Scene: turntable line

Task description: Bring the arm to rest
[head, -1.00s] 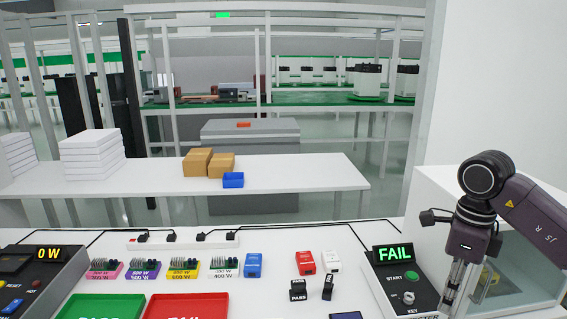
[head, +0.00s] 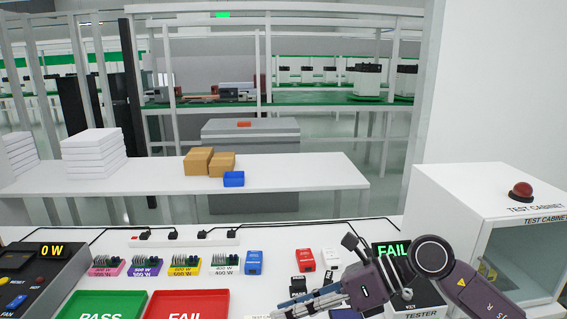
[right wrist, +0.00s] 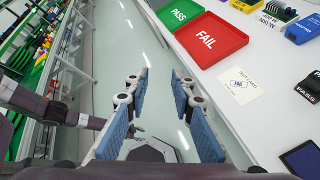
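My right arm reaches in from the right in the head view. Its gripper (head: 318,302) points left, low over the front of the white bench. In the right wrist view the blue-padded fingers of the right gripper (right wrist: 158,105) are wide apart, with nothing between them but floor behind. A dark arm link of mine shows at the left of that view.
The tester (head: 422,309) reads FAIL and is partly hidden by my right arm. The test cabinet (head: 447,190) stands at the right. A green PASS tray (head: 100,297) and a red FAIL tray (head: 187,296) lie on the bench. The aisle floor (right wrist: 140,50) is clear.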

